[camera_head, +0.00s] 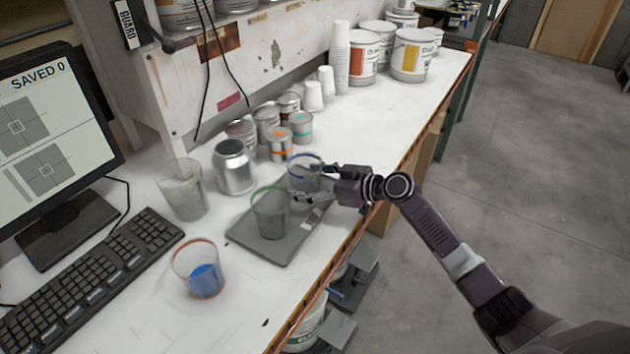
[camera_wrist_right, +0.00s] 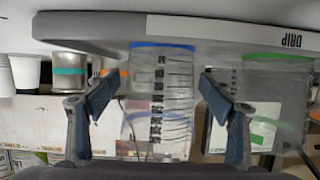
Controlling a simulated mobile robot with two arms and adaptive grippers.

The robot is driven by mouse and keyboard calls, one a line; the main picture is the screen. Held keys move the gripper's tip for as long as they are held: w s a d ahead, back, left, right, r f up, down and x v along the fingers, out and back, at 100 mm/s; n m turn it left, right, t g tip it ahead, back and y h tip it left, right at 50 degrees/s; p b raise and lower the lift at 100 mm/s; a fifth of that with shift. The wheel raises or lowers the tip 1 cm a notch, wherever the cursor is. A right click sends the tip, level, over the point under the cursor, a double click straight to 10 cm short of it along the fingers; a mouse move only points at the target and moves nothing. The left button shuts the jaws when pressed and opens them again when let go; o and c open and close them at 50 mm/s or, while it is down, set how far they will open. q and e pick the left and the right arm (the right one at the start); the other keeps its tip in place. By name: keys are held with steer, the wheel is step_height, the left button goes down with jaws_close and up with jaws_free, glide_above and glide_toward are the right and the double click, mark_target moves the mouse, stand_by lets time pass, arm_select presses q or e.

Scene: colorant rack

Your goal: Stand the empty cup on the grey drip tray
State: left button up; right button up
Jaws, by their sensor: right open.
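The grey drip tray (camera_head: 262,248) lies on the white bench; its edge and upside-down DRIP label show in the wrist view (camera_wrist_right: 240,36). A clear blue-rimmed cup (camera_head: 303,178) looks empty and appears upright at the tray's far right end. My right gripper (camera_head: 318,170) is beside it. In the wrist view my open fingers (camera_wrist_right: 158,95) lie either side of the blue-marked cup (camera_wrist_right: 160,85), with gaps visible on both sides. A clear green-rimmed cup (camera_head: 270,214) stands on the tray, close to the blue one. My left gripper is out of view.
An orange-rimmed cup (camera_head: 201,272) with blue contents stands in front of the tray, and a clear beaker (camera_head: 182,190) to its left. Several metal cans (camera_head: 234,168) and white cups (camera_head: 342,60) line the back. A keyboard (camera_head: 90,280) is at left.

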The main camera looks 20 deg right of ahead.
steer(key=b+v, duration=0.3)
steer(key=v, duration=0.8)
steer(key=shift+f, duration=0.1)
steer(key=shift+s+d+r, duration=0.3)
steer(key=shift+s+r, duration=0.05)
steer(key=shift+r, duration=0.05)
